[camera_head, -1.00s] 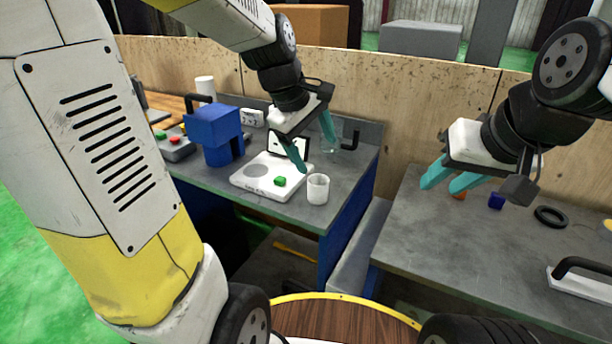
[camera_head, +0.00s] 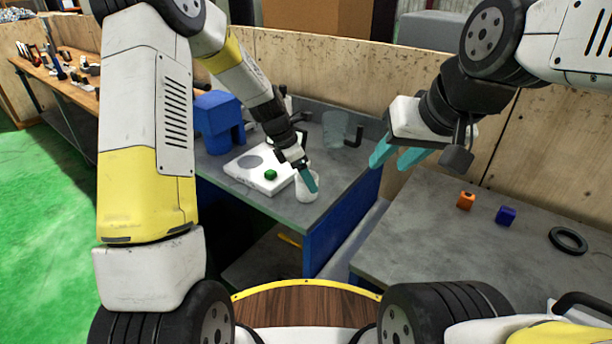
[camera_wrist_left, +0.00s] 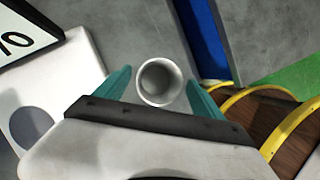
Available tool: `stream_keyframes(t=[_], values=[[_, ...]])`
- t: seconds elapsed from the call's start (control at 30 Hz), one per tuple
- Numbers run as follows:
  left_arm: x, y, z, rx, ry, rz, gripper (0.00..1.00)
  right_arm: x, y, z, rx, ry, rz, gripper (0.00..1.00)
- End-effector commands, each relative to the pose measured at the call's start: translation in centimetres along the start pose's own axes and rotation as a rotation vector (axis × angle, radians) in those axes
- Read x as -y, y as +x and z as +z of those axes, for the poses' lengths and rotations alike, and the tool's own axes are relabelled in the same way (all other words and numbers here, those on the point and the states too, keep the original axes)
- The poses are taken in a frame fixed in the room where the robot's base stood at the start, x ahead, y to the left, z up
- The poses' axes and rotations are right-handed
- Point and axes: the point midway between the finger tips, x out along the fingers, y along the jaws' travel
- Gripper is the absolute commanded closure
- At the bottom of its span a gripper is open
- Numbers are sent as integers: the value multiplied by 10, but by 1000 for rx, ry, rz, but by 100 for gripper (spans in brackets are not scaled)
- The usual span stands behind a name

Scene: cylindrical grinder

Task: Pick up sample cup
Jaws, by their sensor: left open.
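The sample cup, a small white open cup (camera_head: 307,190), stands upright at the front right of the grey left bench. It also shows in the left wrist view (camera_wrist_left: 159,82), seen from above, and looks empty. My left gripper (camera_wrist_left: 165,85) is open, with a teal finger on each side of the cup; the cup lies between the fingertips, and I cannot tell whether they touch it. In the head view my left gripper (camera_head: 308,180) partly covers the cup. My right gripper (camera_head: 397,155) hangs above the right bench with its teal fingers apart and empty.
A white scale (camera_head: 262,178) with a green button (camera_head: 271,174) stands left of the cup. A blue machine (camera_head: 218,125) is behind it. The right bench holds an orange block (camera_head: 466,201), a blue block (camera_head: 506,215) and a black ring (camera_head: 568,240).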

Motion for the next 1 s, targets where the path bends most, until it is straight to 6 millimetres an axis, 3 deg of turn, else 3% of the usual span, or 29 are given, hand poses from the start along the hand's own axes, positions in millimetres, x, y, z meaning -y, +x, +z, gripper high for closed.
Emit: stream_keyframes(t=[0.2,0.47,0.8,1.0], values=[[-1,28,-1,-1,0,-1,21,0,0,0,0,0,0,64],[-1,30,0,0,1,0,21,0,0,0,0,0,0,64],[-1,30,0,0,2,0,86,0,0,0,0,0,0,64],[-1,29,0,0,2,0,87,0,0,0,0,0,0,64]])
